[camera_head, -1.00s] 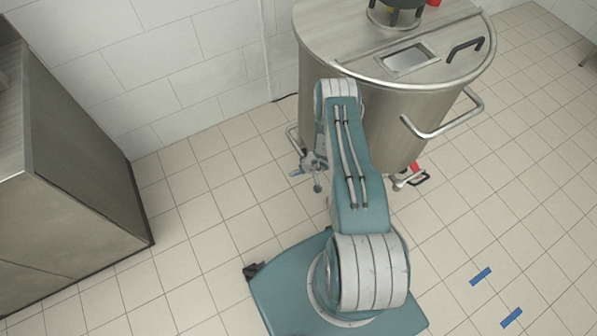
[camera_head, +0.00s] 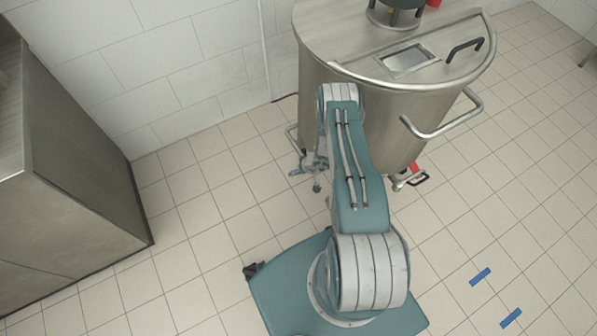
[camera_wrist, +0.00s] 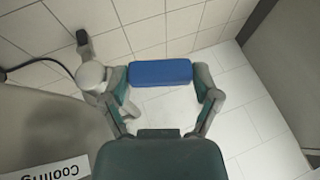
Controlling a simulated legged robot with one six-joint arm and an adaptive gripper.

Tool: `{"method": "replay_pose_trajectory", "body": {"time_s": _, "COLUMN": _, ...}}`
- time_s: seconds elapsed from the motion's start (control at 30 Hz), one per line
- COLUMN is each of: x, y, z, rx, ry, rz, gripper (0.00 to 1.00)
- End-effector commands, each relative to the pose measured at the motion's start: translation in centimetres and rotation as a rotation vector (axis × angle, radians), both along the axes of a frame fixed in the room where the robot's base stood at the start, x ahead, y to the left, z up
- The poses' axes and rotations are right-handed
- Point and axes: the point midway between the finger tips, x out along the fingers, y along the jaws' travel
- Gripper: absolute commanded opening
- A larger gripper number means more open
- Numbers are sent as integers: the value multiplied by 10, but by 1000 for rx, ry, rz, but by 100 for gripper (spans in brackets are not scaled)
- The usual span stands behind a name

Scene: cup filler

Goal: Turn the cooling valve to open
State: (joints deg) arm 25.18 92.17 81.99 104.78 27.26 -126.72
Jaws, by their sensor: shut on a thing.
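The cooling valve shows in the wrist view as a blue handle (camera_wrist: 160,73) beside a pale metal valve body (camera_wrist: 92,76). My gripper (camera_wrist: 165,76) is shut on the blue handle, with one finger at each end of it. An upside-down "Cooling" label (camera_wrist: 50,170) is on the tank side at lower left. In the head view a small bit of blue (camera_head: 296,173) shows at the valve fittings low on the tank's left side. My arm hides most of the gripper there.
The big steel tank (camera_head: 440,105) has a side rail (camera_head: 445,130) and a red-handled valve (camera_head: 413,170) to the right of my arm. A steel cabinet (camera_head: 70,190) stands at left. Tiled floor between the cabinet and my base is clear.

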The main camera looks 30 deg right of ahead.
Motion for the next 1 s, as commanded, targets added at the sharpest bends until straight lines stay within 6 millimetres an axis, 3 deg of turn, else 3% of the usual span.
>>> {"method": "replay_pose_trajectory", "body": {"time_s": 0.33, "x": 3, "y": -4, "z": 10, "rx": 164, "ry": 1, "rz": -3, "gripper": 19}}
{"method": "replay_pose_trajectory", "body": {"time_s": 0.77, "x": 2, "y": -6, "z": 12, "rx": 195, "ry": 7, "rz": -3, "gripper": 18}}
{"method": "replay_pose_trajectory", "body": {"time_s": 0.8, "x": 2, "y": -6, "z": 12, "rx": 194, "ry": 7, "rz": -3, "gripper": 88}}
{"method": "replay_pose_trajectory", "body": {"time_s": 0.83, "x": 2, "y": -6, "z": 12, "rx": 194, "ry": 7, "rz": -3, "gripper": 94}}
{"method": "replay_pose_trajectory", "body": {"time_s": 1.0, "x": 1, "y": -5, "z": 11, "rx": 194, "ry": 7, "rz": -1, "gripper": 94}}
